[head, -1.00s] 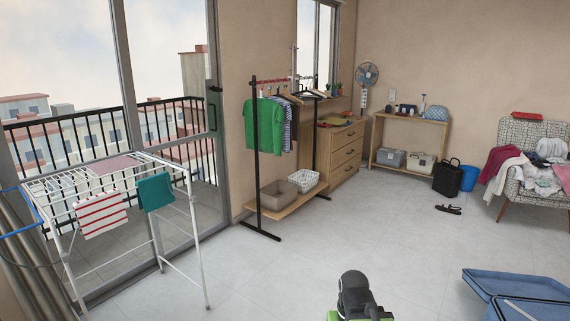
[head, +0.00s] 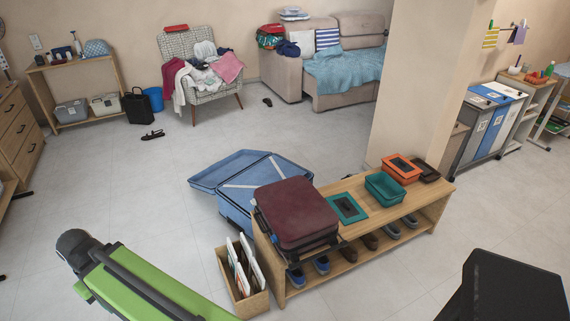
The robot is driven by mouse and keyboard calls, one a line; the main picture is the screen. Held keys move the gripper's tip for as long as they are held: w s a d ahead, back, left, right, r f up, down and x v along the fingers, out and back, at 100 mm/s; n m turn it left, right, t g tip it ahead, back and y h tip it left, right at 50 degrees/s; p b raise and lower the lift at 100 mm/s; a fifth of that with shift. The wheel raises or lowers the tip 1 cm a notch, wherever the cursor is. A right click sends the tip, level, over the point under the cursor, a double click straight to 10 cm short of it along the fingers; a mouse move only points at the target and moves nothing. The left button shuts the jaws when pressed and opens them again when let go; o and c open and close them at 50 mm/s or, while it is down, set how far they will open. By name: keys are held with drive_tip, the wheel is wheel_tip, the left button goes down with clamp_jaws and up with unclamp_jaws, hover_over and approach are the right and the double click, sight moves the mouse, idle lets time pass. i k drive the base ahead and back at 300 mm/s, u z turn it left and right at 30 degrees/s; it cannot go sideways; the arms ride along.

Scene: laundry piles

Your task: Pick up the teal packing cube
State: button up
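In the head view a teal packing cube (head: 385,189) sits on top of the wooden shoe bench, right of centre. It looks like an open box. A flat teal panel with a dark window (head: 347,208) lies just left of it; I cannot tell whether the two are joined. An orange cube with a dark top (head: 402,168) is close behind it. My green and black arm shows at the lower left, apart from the bench. My gripper's fingers are not visible.
A pillar (head: 425,80) rises behind.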

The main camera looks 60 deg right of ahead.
sight(387, 191)
drive_tip(key=k, duration=0.1)
drive_tip(key=z, duration=2.8)
drive_tip(key=i, duration=0.6)
drive_tip(key=z, duration=0.05)
drive_tip(key=k, duration=0.65)
drive_tip(key=z, duration=1.25)
drive_tip(key=i, duration=1.35)
